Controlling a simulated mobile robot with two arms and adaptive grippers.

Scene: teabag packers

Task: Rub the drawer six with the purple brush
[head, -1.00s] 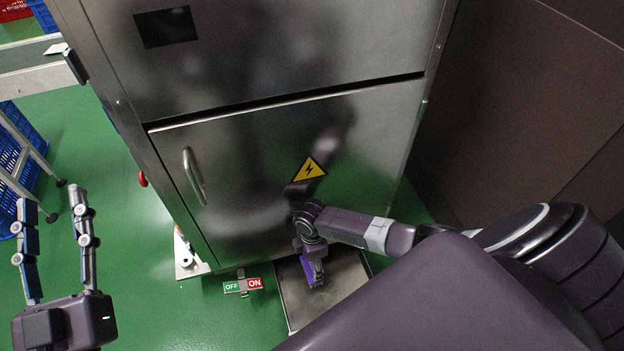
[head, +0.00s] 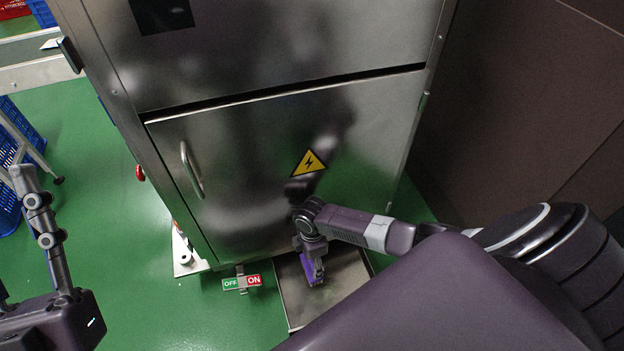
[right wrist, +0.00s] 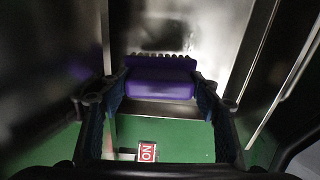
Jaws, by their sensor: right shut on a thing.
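The purple brush (head: 306,268) is held bristle-first in my right gripper (head: 313,266), low in front of the steel cabinet. In the right wrist view the brush (right wrist: 160,85) lies across between my two fingers, its bristles facing away from me. An open, shallow metal drawer (head: 342,287) juts out at the cabinet's foot; no number is readable on it. The brush is over or in the drawer's back left part; I cannot tell whether it touches the bottom.
The steel cabinet (head: 270,180) with a handle (head: 191,169) and a yellow warning sign (head: 309,163) stands behind the drawer. An OFF/ON sign (head: 242,282) is left of the drawer. A brown wall (head: 520,110) bounds the right. Green floor (head: 150,290) is free at left.

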